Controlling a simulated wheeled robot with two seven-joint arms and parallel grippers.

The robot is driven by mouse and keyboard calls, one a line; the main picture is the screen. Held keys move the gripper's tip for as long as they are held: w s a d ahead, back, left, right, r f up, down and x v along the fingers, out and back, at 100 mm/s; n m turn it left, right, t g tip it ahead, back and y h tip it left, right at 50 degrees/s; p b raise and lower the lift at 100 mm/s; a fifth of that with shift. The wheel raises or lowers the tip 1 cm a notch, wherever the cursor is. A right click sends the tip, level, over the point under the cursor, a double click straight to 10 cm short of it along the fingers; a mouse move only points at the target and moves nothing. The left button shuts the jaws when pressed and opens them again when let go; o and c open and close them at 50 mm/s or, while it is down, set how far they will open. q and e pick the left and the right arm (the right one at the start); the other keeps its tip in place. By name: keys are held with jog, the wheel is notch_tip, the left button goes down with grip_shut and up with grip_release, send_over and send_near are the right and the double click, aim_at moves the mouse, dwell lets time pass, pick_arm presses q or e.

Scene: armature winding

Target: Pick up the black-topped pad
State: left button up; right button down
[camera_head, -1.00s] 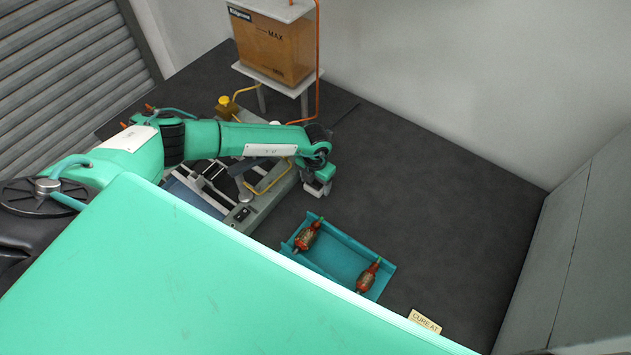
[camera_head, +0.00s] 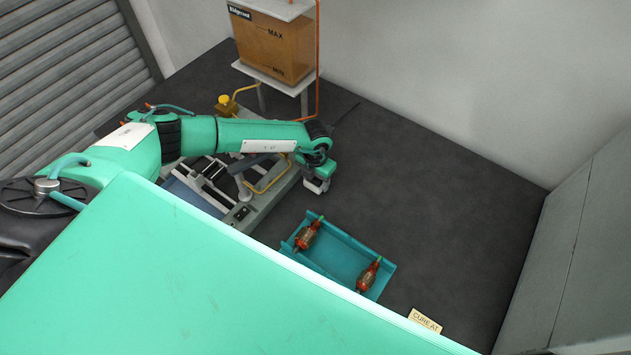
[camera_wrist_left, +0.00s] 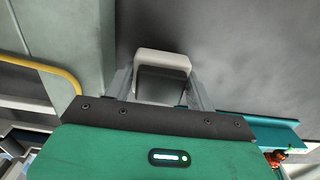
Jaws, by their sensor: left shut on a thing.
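My left gripper (camera_wrist_left: 162,92) is shut on a small block, the pad (camera_wrist_left: 162,60), held between its two grey fingers. In the left wrist view the pad shows a pale off-white edge and a darker face. In the head view my left gripper (camera_head: 318,183) hangs at the right side of the grey winding machine, above the dark bench. The pad is small there and mostly hidden by the hand, so its gap to the bench cannot be told. My right gripper is not in view.
A teal tray (camera_head: 345,258) with two red-ended armatures (camera_head: 308,235) (camera_head: 368,274) lies in front of the hand. The machine (camera_head: 270,195) is close on the left. An amber tank (camera_head: 270,45) stands behind. A "CURE AT" card (camera_head: 425,321) lies at lower right. The bench's right is clear.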

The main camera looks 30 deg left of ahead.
pick_arm(q)
notch_tip(320, 180, up, 19)
jog(key=b, duration=0.6)
jog(key=shift+f, duration=0.15)
